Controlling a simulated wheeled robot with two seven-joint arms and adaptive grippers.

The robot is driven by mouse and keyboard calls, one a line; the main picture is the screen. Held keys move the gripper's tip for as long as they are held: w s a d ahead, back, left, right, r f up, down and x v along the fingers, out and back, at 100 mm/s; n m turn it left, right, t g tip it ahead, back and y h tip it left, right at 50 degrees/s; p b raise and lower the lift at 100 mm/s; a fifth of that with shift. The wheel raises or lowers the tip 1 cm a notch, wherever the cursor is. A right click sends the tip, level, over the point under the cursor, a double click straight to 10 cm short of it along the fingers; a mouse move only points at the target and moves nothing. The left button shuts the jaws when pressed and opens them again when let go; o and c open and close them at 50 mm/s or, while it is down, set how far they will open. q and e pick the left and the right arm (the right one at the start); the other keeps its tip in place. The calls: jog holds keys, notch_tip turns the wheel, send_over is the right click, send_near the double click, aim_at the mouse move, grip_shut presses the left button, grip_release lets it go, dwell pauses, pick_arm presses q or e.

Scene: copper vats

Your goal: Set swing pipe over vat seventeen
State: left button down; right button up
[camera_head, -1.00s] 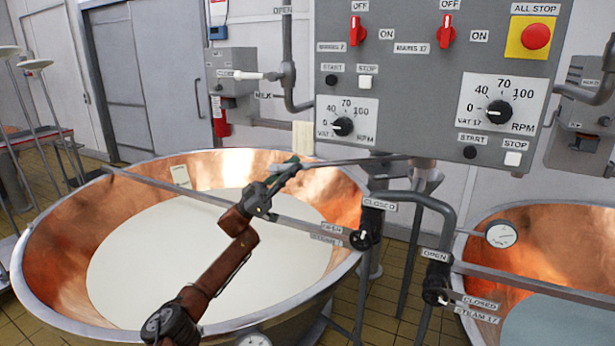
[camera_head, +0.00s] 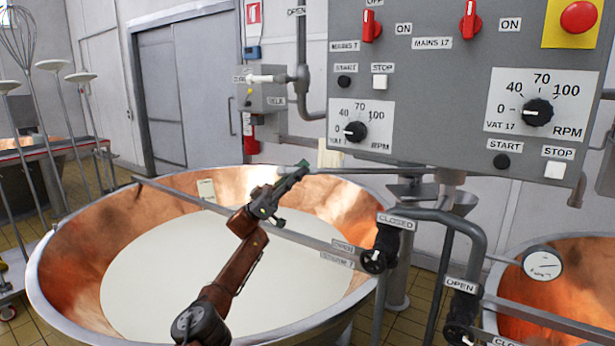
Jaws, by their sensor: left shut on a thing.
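A thin grey pipe (camera_head: 365,174), which looks like the swing pipe, runs left from a fitting under the control panel. Its left end reaches over the left copper vat (camera_head: 75,245), which holds white liquid. My left gripper (camera_head: 294,178) is shut on that end, above the back part of this vat. The gripper hides the pipe's tip. The right copper vat (camera_head: 570,262) is cut off by the picture's right and lower edges; the panel's 17 labels sit toward its side. My right gripper is not in view.
The grey control panel (camera_head: 445,95) hangs just above the pipe. A flat bar (camera_head: 300,238) crosses the left vat below my gripper. Valves (camera_head: 375,260), a bent pipe (camera_head: 470,240) and a gauge (camera_head: 543,262) stand between the vats. Tools (camera_head: 55,120) stand at far left.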

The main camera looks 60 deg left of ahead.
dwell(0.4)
pick_arm(q)
jog(key=c, duration=1.8)
grip_release()
jog(key=shift+v, duration=3.75)
